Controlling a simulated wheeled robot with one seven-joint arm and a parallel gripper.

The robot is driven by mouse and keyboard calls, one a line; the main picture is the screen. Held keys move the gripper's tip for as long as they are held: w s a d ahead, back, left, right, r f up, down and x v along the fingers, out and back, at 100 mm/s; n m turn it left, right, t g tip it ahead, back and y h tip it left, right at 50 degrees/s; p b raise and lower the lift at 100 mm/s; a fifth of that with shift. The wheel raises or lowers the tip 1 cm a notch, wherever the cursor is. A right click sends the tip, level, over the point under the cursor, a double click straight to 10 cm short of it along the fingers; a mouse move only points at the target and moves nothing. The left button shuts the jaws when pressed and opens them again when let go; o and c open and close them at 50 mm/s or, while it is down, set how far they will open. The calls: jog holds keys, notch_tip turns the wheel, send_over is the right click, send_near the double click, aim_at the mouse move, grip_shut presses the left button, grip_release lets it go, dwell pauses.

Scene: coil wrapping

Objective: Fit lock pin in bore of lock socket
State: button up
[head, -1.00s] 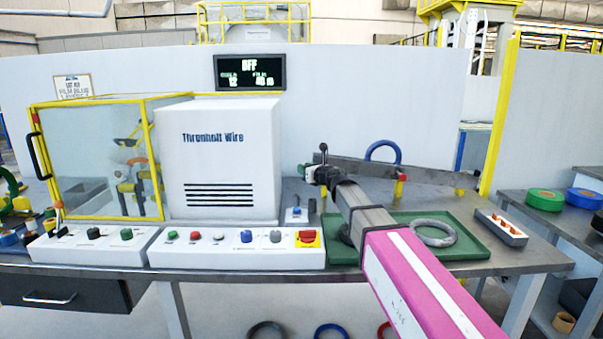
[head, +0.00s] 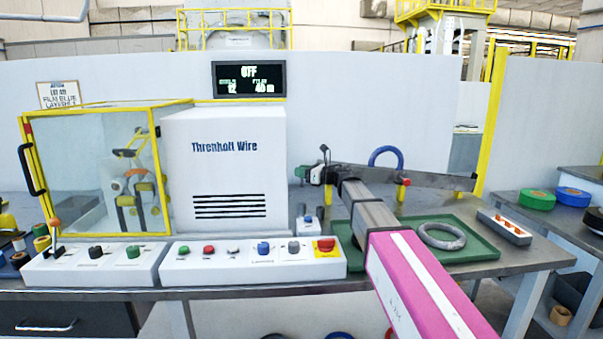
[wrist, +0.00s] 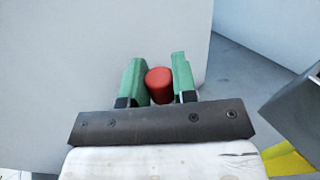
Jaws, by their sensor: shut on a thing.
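My gripper (wrist: 158,82) has green fingers, closed on the sides of a red round-ended piece, which I take as the lock pin (wrist: 155,90). In the head view my gripper (head: 300,173) is held above the table, just right of the white Threnholt Wire cabinet (head: 235,150). The pin cannot be made out there.
A control panel (head: 215,274) with several knobs runs along the table's front. A green tray (head: 480,247) holds a grey coil (head: 441,236) beneath my arm. A blue ring (head: 386,153) stands behind the arm. A small grey box (head: 505,230) lies at the right.

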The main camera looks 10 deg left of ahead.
aim_at(302, 186)
jog(key=shift+f, duration=0.1)
jog(key=shift+f, duration=2.8)
jog(key=shift+f, duration=1.25)
jog(key=shift+r, duration=0.2)
jog(key=shift+r, duration=0.8)
jog(key=shift+f, duration=0.95)
dwell(0.4)
jog(key=o, duration=1)
jog(key=v, duration=1)
jog(key=shift+s+d, duration=0.15)
jog(key=shift+d, duration=0.25)
